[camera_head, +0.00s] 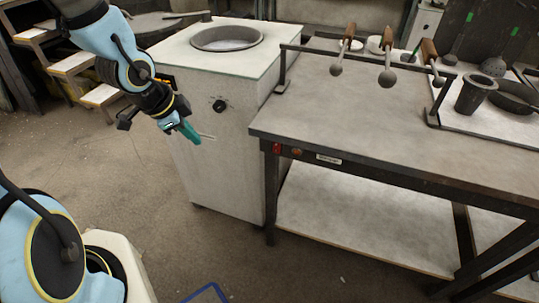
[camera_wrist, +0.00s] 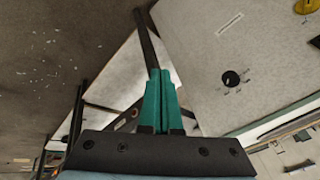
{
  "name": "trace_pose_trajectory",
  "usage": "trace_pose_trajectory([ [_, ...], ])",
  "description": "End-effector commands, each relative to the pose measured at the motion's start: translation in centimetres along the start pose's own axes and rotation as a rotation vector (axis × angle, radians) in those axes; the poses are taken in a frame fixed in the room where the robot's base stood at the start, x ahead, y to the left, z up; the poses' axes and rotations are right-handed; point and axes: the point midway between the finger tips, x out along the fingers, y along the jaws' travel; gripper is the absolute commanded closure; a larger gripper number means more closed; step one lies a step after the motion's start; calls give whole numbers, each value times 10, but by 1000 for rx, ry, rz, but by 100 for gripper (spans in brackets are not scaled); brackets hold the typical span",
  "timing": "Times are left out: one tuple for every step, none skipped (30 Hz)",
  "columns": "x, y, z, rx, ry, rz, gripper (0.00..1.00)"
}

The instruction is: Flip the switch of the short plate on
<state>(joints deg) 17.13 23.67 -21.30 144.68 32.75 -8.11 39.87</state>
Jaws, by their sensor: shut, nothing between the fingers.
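My gripper (camera_head: 188,131) is shut and empty, its green fingers pressed together. It hangs in front of the white furnace cabinet (camera_head: 238,165), left of its dark round knob (camera_head: 219,105). In the wrist view the closed fingers (camera_wrist: 160,75) are at the middle, and the knob (camera_wrist: 231,79) shows to their right, apart from them. A red switch (camera_head: 277,148) sits on the front edge of the table at its left end, with a small orange-brown part (camera_head: 297,151) beside it. I cannot tell which control belongs to the short plate, nor the switch positions.
The cabinet top has a round opening (camera_head: 226,39). Several ladles hang on a rack above the grey table (camera_head: 370,105). A dark cup (camera_head: 474,93) and a pan stand at the right. Wooden steps (camera_head: 75,63) stand at the left. The floor in front is mostly clear.

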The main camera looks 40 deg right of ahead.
Motion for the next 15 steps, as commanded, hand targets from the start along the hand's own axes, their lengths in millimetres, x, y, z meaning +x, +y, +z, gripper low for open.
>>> trace_pose_trajectory([
  [19, 17, -29, 155, 82, 27, 100],
  [25, 24, -44, 238, 128, 34, 100],
  [31, 33, -62, 329, 182, 39, 100],
  [34, 39, -73, 384, 216, 42, 100],
  [35, 44, -82, 428, 245, 43, 100],
  [37, 50, -90, 472, 273, 44, 100],
  [37, 52, -95, 495, 289, 44, 100],
  [38, 54, -98, 511, 300, 44, 100],
  [38, 55, -100, 523, 307, 43, 100],
  [37, 55, -101, 527, 309, 42, 100],
  [37, 55, -101, 527, 309, 42, 100],
  [37, 55, -100, 526, 308, 41, 100],
  [37, 55, -100, 525, 307, 41, 100],
  [37, 55, -100, 524, 307, 41, 100],
  [37, 54, -100, 523, 306, 41, 100],
])
